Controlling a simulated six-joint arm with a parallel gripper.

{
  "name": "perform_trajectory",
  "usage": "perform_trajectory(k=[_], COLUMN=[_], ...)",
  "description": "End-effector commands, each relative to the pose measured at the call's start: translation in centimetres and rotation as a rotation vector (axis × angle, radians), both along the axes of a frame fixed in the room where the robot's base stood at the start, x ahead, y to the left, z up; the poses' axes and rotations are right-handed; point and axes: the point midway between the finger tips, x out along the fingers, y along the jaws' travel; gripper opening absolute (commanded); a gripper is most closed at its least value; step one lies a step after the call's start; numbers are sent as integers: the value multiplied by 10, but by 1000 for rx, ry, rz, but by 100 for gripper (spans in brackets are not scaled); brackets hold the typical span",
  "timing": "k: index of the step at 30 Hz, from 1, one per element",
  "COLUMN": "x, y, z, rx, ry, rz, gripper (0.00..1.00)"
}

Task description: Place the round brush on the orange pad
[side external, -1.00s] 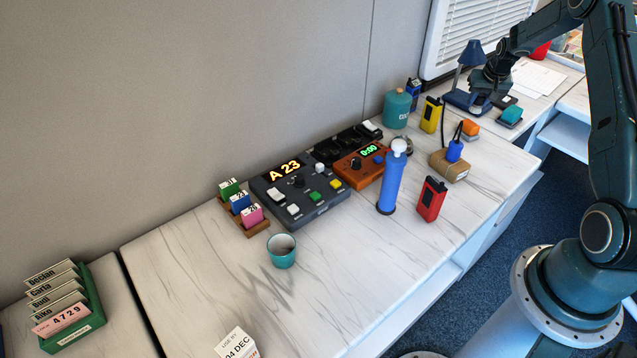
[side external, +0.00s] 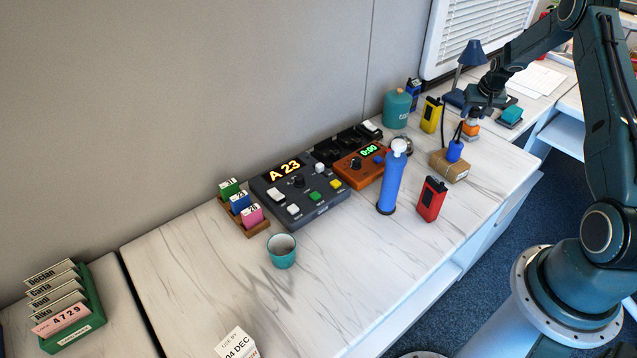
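The orange pad (side external: 471,130) is a small block near the back right of the white table, behind the brown parcel. My gripper (side external: 476,108) is directly above it, pointing down. A small pale piece, which looks like the round brush (side external: 474,115), shows at the fingertips, just over the pad. The fingers seem shut on it, though they are small and dark in this view. I cannot tell whether the brush touches the pad.
Close by stand the brown parcel (side external: 449,166) with a blue plug and black cord, a yellow meter (side external: 431,115), a teal block (side external: 511,115) and a blue lamp (side external: 472,53). A blue cylinder (side external: 391,180) and red meter (side external: 431,199) stand nearer.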

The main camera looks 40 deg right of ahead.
Motion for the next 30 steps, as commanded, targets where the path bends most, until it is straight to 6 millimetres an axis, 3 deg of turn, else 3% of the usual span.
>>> perform_trajectory(k=[17,30], x=[-1,-15], y=[1,15], z=[9,56], rx=[-1,-1], ry=[-1,-1], rz=[0,0], gripper=[51,51])
